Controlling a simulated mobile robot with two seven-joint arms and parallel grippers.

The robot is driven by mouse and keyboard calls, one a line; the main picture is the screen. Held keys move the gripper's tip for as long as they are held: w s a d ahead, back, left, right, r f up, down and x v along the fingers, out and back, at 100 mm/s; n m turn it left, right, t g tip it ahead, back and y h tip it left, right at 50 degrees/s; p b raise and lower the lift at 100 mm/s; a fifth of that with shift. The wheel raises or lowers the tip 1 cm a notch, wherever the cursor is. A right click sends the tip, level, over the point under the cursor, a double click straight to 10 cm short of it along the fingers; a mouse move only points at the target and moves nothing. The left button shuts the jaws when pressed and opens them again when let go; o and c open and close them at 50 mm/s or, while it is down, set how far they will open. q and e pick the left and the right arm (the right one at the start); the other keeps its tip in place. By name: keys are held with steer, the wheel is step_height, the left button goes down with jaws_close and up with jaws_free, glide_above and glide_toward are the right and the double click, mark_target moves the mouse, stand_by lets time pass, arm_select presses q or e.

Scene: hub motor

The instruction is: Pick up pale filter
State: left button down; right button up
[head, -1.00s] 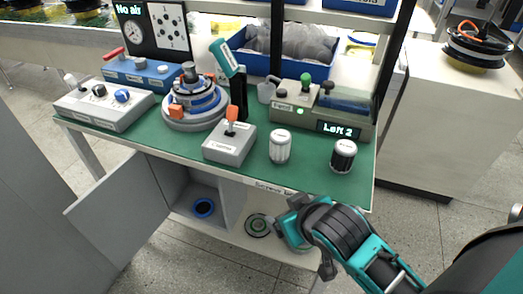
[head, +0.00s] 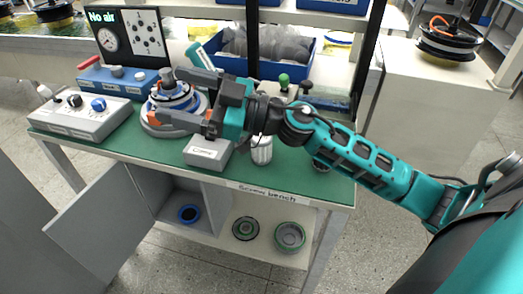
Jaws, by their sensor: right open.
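The pale filter (head: 261,154), a small whitish cylinder, stands on the green bench top (head: 100,137). Its upper part is hidden behind my right arm. My right gripper (head: 178,98) is open, above the bench, to the left of and higher in the picture than the pale filter. Its fingers point left and overlap the hub motor (head: 172,96) on its round stand. I cannot tell whether they touch the motor. The dark filter (head: 321,165) is almost wholly covered by my right forearm. My left gripper is not in view.
A grey joystick box (head: 207,153) sits left of the pale filter. A grey control box (head: 85,113) and a blue box (head: 118,80) stand at the left. A blue bin (head: 237,68) is behind. The lower shelf holds round parts (head: 290,236).

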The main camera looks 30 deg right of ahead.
step_height(320, 180, down, 3)
steer(key=n+g, duration=0.3)
steer(key=g, duration=0.3)
steer(key=m+g+h, duration=0.4)
steer(key=m+h, duration=0.2)
steer(key=h, duration=0.6)
glide_toward(266, 137)
steer(key=shift+g, duration=0.3)
steer(key=x, duration=0.6)
steer(key=shift+w+a+f, duration=0.15)
steer(key=shift+w+f, duration=0.15)
steer(key=shift+f, duration=0.05)
steer(key=shift+x, duration=2.95)
steer(key=shift+c, duration=0.5)
steer(key=c, duration=1)
steer(key=shift+r, duration=0.1)
